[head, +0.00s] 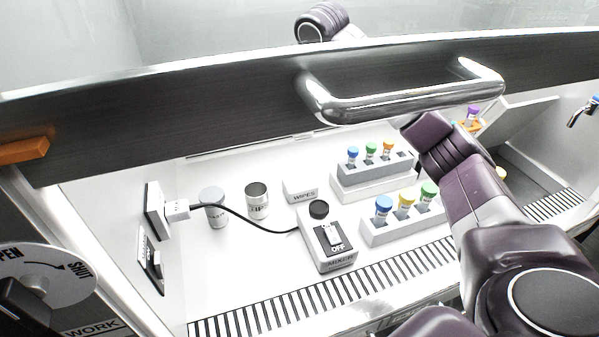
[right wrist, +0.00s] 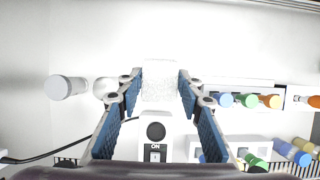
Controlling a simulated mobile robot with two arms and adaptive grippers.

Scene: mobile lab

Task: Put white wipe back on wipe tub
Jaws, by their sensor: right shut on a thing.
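The wipe tub is a low white box marked WIPES (head: 302,191). It stands at the back of the cabinet floor, behind the mixer, in the head view. My right gripper (right wrist: 159,85) has its blue-padded fingers around a white, speckled wipe (right wrist: 161,75) in the right wrist view. The wipe fills the space between the fingertips. The tub is not clearly seen there, and the wipe may cover it. I cannot tell the wipe's height over the tub. In the head view the dark sash frame hides the right gripper and the wipe. My left gripper is not in view.
A mixer (head: 327,243) with a black knob and a cord stands in front of the tub. A lidded jar (head: 214,212) and an open can (head: 257,204) are left. Tube racks (head: 372,180) are right. The sash handle (head: 410,103) crosses above.

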